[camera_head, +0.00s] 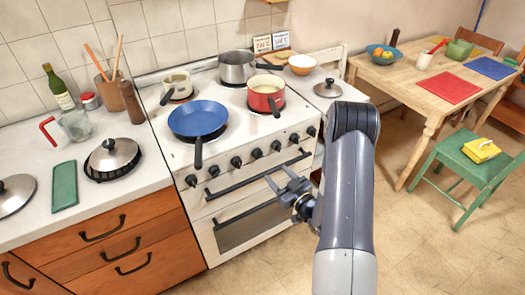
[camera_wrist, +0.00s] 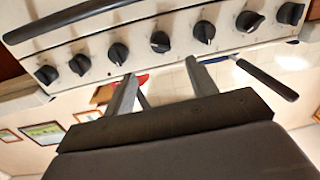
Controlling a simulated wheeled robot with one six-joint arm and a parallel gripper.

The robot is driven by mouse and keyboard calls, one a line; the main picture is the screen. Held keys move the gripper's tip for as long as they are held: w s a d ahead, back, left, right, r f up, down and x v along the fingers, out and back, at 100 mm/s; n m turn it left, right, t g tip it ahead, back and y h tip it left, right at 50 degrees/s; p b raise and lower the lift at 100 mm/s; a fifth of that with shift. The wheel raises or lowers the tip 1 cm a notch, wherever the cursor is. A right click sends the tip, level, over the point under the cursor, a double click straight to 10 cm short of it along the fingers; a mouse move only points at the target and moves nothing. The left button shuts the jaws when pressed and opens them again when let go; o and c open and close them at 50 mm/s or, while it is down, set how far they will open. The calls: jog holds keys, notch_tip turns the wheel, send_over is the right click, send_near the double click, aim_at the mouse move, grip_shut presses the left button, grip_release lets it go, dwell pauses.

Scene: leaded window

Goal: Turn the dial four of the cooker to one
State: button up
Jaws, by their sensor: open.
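The white cooker (camera_head: 240,185) has a row of several black dials along its front. Dial four (camera_head: 257,153) is the middle one of the row, the same from either end. In the wrist view, where the cooker appears upside down, dial four (camera_wrist: 160,42) lies just beyond the gap between my fingertips. Its setting is too small to read. My gripper (camera_head: 279,178) is open and empty, in front of the oven door and apart from the dials. Both fingers of my gripper (camera_wrist: 160,68) show in the wrist view.
The oven handle (camera_head: 262,173) runs below the dials. A blue pan (camera_head: 198,118) has its handle (camera_head: 198,152) reaching over the cooker's front edge. A red pot (camera_head: 265,92) and a grey pot (camera_head: 237,66) stand on the hob.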

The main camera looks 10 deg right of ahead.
aim_at(261, 157)
jog(key=p+x, duration=0.2)
jog(key=x, duration=0.8)
jog(key=shift+r, duration=0.1)
jog(key=shift+c, duration=0.3)
jog(key=c, duration=0.9)
